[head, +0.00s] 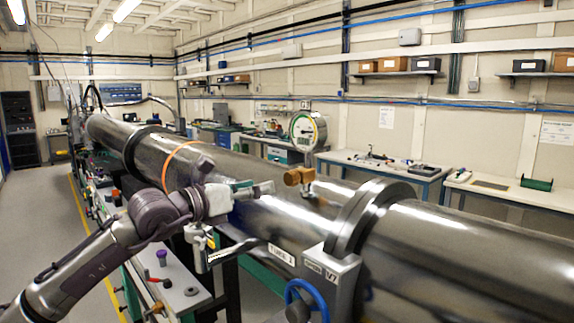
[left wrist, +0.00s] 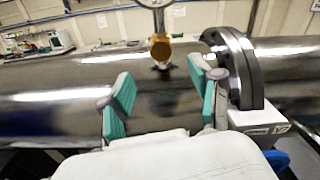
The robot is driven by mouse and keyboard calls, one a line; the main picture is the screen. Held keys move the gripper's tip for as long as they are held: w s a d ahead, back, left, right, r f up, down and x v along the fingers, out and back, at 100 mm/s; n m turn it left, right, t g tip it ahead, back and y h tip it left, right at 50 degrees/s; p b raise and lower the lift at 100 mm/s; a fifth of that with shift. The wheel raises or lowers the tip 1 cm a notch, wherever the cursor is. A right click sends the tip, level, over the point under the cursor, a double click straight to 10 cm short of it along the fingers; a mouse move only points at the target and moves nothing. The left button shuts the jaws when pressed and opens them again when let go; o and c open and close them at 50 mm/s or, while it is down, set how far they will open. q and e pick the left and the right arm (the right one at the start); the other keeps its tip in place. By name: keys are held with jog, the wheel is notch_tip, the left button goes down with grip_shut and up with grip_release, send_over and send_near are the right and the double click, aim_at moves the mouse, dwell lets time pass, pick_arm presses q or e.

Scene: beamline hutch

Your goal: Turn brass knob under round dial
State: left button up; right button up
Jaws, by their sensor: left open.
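The brass knob (head: 299,177) sits on top of the large steel pipe (head: 440,235), under the round dial (head: 308,131), which has a pale face and stands upright on a stem. In the left wrist view the brass knob (left wrist: 161,48) is beyond and between the fingertips, and only the bottom of the dial (left wrist: 155,3) shows. My left gripper (head: 262,187) is to the left of the knob in the head view, apart from it. In the left wrist view its green-padded fingers (left wrist: 158,84) are spread with nothing between them. My right gripper is out of view.
A thick dark flange (head: 362,225) rings the pipe to the right of the knob. A grey block labelled V7 (head: 328,272) and a blue handwheel (head: 307,300) sit below it. Benches with tools (head: 385,165) line the back wall. The space above the pipe around the knob looks clear.

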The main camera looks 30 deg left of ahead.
aim_at(288, 179)
pick_arm(q)
jog(key=p+x, duration=0.2)
jog(key=x, duration=0.2)
jog(key=p+x, duration=0.2)
jog(key=x, duration=0.2)
jog(key=shift+d+r, duration=0.15)
jog(key=shift+r, duration=0.05)
jog(key=shift+w+d+f+p, duration=0.1)
jog(key=shift+w+f+p, duration=0.1)
jog(key=shift+w+p, duration=0.3)
